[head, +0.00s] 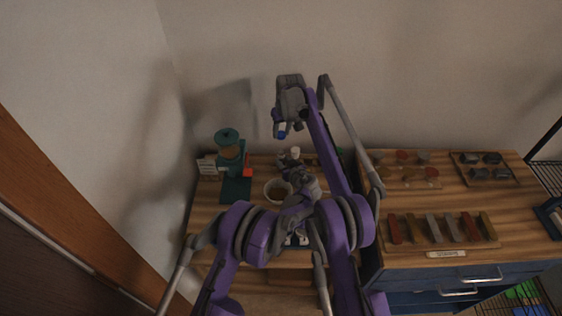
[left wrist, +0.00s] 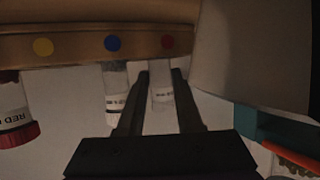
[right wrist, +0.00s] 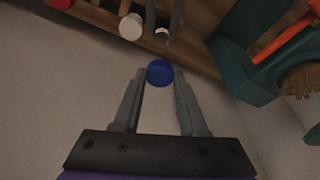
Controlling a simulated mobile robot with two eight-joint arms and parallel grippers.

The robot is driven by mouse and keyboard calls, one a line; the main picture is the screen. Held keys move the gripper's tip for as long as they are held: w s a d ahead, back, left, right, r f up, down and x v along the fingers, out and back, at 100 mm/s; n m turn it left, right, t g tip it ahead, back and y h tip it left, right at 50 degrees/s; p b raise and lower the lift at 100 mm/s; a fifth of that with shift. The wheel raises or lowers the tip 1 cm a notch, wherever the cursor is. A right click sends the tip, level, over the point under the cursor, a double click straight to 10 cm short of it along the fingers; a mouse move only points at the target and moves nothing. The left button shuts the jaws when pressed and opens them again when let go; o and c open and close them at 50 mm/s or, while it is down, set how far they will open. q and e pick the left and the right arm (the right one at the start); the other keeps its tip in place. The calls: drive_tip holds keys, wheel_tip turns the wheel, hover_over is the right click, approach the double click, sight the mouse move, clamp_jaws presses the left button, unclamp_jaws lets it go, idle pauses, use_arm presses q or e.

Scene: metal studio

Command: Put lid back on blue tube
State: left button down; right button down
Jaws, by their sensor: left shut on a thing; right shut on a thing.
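My left gripper (left wrist: 160,80) is shut around a clear tube (left wrist: 162,92) with a white label, too blurred to read. The tube is beside the wooden rack (left wrist: 75,45), which bears yellow, blue and red dots. The tube's open-looking end shows between the left fingers in the right wrist view (right wrist: 162,33). My right gripper (right wrist: 158,88) is shut on the blue lid (right wrist: 160,72), held at its fingertips and apart from the tube. In the head view the blue lid (head: 281,131) is above the left gripper (head: 290,162).
A white-capped tube (right wrist: 131,27) stands close beside the held one. A green machine (head: 230,150) and a bowl (head: 277,191) are near the arms. Trays of samples (head: 440,230) lie on the right.

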idle(0.8)
drive_tip(key=shift+f, duration=2.5)
drive_tip(key=shift+f, duration=0.1)
drive_tip(key=shift+f, duration=0.8)
drive_tip(key=shift+f, duration=0.6)
drive_tip(key=shift+c, duration=1.8)
unclamp_jaws()
